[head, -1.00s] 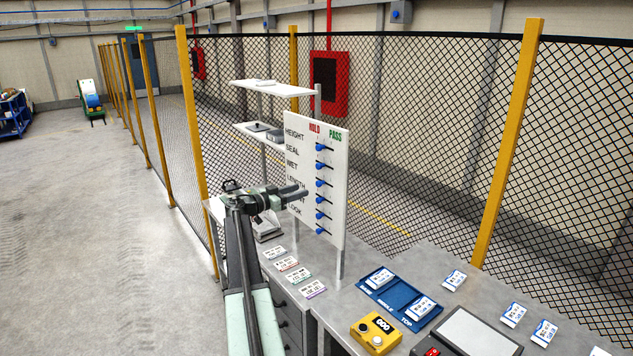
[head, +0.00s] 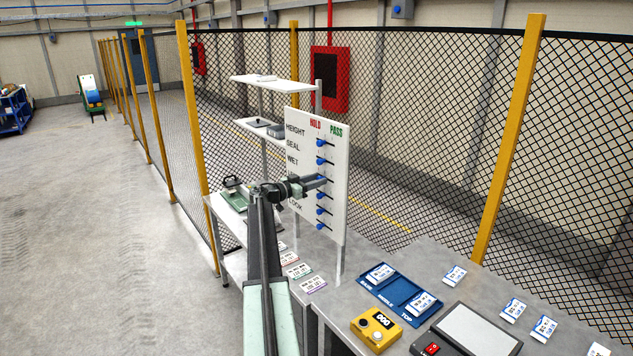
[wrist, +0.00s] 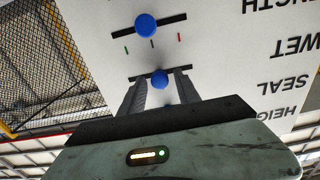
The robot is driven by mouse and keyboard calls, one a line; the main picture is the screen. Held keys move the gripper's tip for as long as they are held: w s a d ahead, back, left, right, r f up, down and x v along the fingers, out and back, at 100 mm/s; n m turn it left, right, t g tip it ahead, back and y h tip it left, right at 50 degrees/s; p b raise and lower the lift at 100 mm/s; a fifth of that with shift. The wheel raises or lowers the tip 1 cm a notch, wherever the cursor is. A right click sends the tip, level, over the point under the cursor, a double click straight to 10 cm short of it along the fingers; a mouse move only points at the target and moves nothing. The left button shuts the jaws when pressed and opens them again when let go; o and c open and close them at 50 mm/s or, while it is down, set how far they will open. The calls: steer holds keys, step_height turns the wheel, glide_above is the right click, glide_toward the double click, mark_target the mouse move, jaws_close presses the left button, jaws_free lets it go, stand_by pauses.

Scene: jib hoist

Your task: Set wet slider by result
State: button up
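A white board (head: 300,172) stands upright with the words HOLD in red and PASS in green above several rows of blue knobs on dark slots. The third row is labelled WET; its knob (wrist: 160,78) sits near the middle of its slot in the wrist view. My gripper (head: 322,179) is at this row and hides the knob in the head view. In the wrist view my gripper (wrist: 161,82) is open, one finger on each side of the WET knob, with gaps visible. The LENGTH knob (wrist: 145,27) is also near mid-slot, with green, dark and red marks beside it.
A blue tray (head: 395,298) holding white packets, a yellow box (head: 377,329) reading 000 and a grey-topped device (head: 468,335) stand on the bench. Several printed cards lie below the board. White shelves (head: 272,83) stand behind it. A mesh fence runs behind the bench.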

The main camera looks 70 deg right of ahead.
jaws_close()
stand_by(1.2)
